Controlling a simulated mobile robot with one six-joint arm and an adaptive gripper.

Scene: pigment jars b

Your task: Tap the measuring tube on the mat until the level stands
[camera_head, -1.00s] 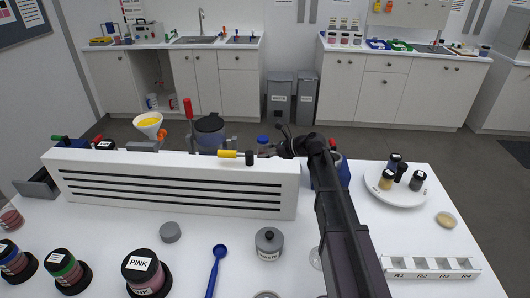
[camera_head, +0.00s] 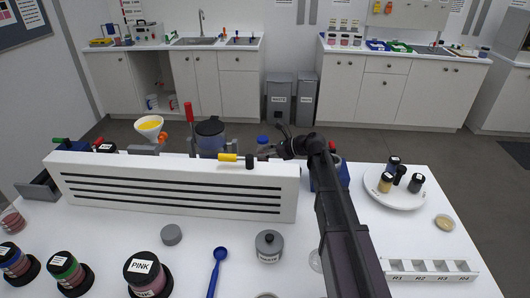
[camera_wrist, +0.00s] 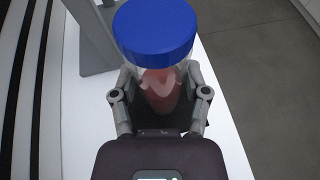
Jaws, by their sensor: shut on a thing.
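The measuring tube (camera_wrist: 160,88) is clear, with a broad blue cap (camera_wrist: 154,30) and pinkish-red powder inside. The powder's top looks uneven in the wrist view. My gripper (camera_wrist: 160,100) is shut on the tube, one finger on each side below the cap. In the head view the blue cap (camera_head: 263,140) shows behind the white slotted panel, beside my gripper (camera_head: 272,149). A dark patch (camera_wrist: 205,112) beneath the tube may be the mat; I cannot tell whether the tube touches it. The tube's foot is hidden.
The white slotted panel (camera_head: 170,188) stands close in front of the tube. A round white tray (camera_head: 398,196) with several small jars is at the right. Floor lies beyond the table edge.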

